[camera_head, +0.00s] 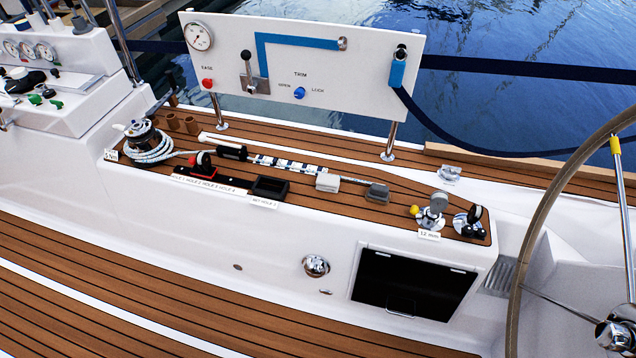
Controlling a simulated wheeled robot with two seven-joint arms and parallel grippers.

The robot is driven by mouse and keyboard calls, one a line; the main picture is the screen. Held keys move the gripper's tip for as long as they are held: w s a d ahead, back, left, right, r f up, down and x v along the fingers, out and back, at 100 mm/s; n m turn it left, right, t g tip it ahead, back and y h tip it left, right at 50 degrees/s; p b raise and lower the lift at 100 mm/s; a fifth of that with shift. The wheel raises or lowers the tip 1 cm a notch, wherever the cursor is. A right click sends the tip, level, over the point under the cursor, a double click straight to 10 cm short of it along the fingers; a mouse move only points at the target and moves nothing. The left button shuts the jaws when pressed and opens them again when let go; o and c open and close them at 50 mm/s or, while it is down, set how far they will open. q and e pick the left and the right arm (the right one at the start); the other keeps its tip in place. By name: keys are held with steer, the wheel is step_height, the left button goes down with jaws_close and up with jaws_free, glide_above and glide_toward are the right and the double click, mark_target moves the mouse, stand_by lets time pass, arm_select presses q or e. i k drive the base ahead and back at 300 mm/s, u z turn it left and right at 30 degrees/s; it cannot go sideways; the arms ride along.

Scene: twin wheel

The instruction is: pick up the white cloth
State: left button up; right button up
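A small pale grey-white block-like piece (328,182), possibly the folded white cloth, lies on the teak top of the bench, right of the middle of the picture. It is too small to tell whether it is cloth. A darker grey piece (377,193) of similar size lies just to its right, with a thin rod or handle between them. Nothing else in view looks clearly like a white cloth. Neither of my grippers shows in the picture.
A white panel (330,88) with a gauge and lever stands on posts behind the bench. A winch with rope (142,138), a small black tray (270,188) and chrome fittings (432,212) share the bench top. A steering wheel (540,220) rises at right.

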mark_target(329, 183)
steer(key=k, duration=0.2)
steer(key=u, duration=0.7)
steer(key=i, duration=1.1)
steer(key=z, duration=0.05)
